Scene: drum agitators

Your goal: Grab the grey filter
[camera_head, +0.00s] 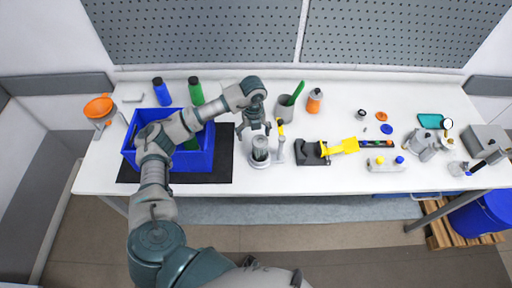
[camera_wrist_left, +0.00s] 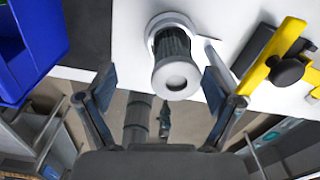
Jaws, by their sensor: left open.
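The grey filter (camera_head: 260,148) is a short upright cylinder in a light round holder on the white table, just right of the dark mat. In the left wrist view the filter (camera_wrist_left: 174,62) shows dark ribbed sides and a pale round cap facing the camera. My left gripper (camera_head: 256,131) hangs pointing down just above the filter. In the left wrist view the gripper's (camera_wrist_left: 160,88) two fingers are spread wide, with the filter between and beyond them. No contact shows. My right gripper is not in view.
A blue crate (camera_head: 193,161) stands on the dark mat (camera_head: 224,150) to the left. A grey cup with a green tool (camera_head: 292,97) stands behind the filter. A yellow-handled tool (camera_head: 340,147) on a dark base lies to the right. Bottles stand along the back.

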